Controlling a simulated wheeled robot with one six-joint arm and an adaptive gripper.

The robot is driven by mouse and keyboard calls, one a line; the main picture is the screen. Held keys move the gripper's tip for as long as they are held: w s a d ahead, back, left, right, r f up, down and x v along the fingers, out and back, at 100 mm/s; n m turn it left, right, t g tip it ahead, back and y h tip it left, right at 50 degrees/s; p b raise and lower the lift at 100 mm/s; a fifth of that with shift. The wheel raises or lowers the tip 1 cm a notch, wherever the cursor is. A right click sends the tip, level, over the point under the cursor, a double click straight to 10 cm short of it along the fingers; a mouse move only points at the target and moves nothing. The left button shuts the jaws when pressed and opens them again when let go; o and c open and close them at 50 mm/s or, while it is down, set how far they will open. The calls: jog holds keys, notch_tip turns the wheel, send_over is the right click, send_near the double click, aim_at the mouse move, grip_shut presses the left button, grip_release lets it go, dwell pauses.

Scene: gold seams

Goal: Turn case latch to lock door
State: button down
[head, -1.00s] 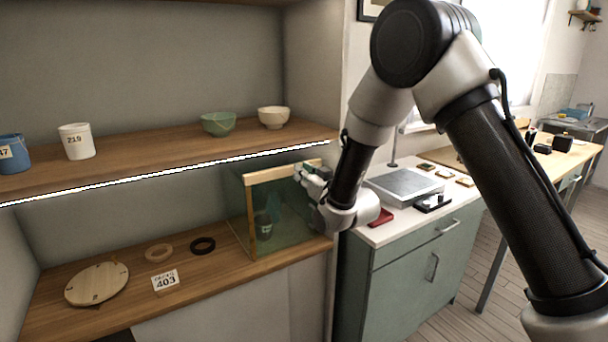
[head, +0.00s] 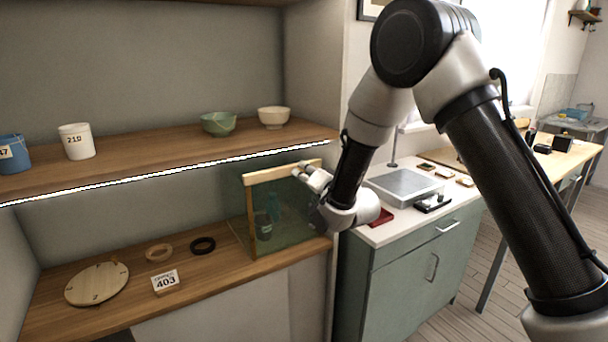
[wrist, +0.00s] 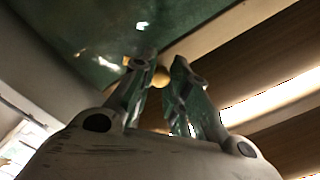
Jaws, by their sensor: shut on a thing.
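The glass case stands at the right end of the lower shelf. Its pale wooden top rail (head: 270,175) and greenish glass front (head: 285,222) face me. My gripper (head: 310,177) is at the upper right of that front, just below the rail. In the wrist view a small brass-coloured knob, the case latch (wrist: 161,77), shows between the fingertips of my gripper (wrist: 165,72). The fingers are closed about it. In the head view the fingers hide the latch, and its exact angle cannot be told. A dark jar (head: 263,226) shows through the glass.
A round wooden lid (head: 97,284), a tan ring (head: 159,252), a black ring (head: 203,245) and a "403" card (head: 166,282) lie left of the case. The lit upper shelf (head: 150,158) is close above. A counter (head: 385,232) stands to the right.

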jog(key=shift+f+m, duration=0.1)
jog(key=shift+m, duration=3.7)
jog(key=c, duration=1.3)
grip_release()
jog(key=shift+s, duration=0.1)
jog(key=v, duration=1.2)
